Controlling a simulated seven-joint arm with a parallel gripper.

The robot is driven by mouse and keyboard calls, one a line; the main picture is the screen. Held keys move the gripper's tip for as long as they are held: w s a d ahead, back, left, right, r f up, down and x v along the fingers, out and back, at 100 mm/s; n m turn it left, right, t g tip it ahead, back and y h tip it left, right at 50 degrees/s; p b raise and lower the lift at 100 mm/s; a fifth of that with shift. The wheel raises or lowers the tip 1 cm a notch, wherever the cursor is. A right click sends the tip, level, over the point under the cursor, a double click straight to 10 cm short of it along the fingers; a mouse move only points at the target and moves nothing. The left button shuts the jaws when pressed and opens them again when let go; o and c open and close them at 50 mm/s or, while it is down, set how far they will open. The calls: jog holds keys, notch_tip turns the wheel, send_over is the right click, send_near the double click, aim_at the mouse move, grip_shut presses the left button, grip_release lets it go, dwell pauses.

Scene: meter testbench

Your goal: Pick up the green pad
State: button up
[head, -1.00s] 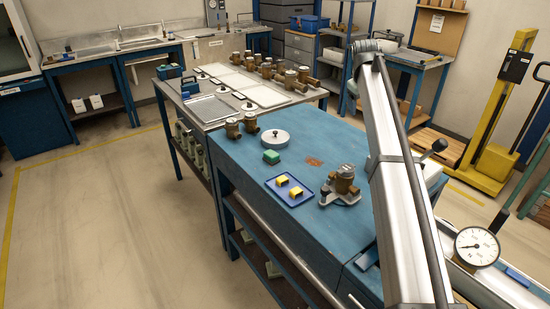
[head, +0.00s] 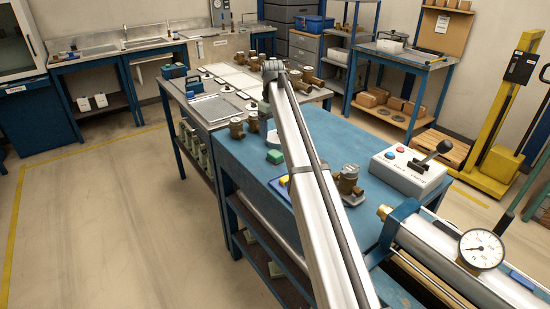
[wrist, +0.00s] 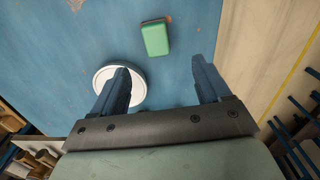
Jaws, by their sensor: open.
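The green pad (head: 274,156) lies on the blue bench top, just left of my arm in the head view. In the wrist view the green pad (wrist: 155,38) is a rounded green block with a darker edge, flat on the blue surface. My gripper (wrist: 159,78) is open and empty, its two blue fingers well apart. The pad shows beyond the fingertips, between their lines, and is not touched.
A round white disc (wrist: 103,78) lies left of the pad, partly behind the left finger. A brass meter (head: 347,182) and a button box (head: 408,172) stand to the right.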

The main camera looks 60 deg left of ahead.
send_over(275, 153)
jog(key=f, duration=0.5)
jog(key=shift+s+a+f, duration=0.1)
jog(key=shift+s+f, duration=0.15)
jog(key=shift+w+f, duration=0.15)
jog(key=shift+f, duration=1.15)
jog(key=shift+w+f, duration=0.1)
jog(key=shift+f, duration=1.15)
jog(key=c, duration=1.1)
jog(key=shift+r, duration=0.1)
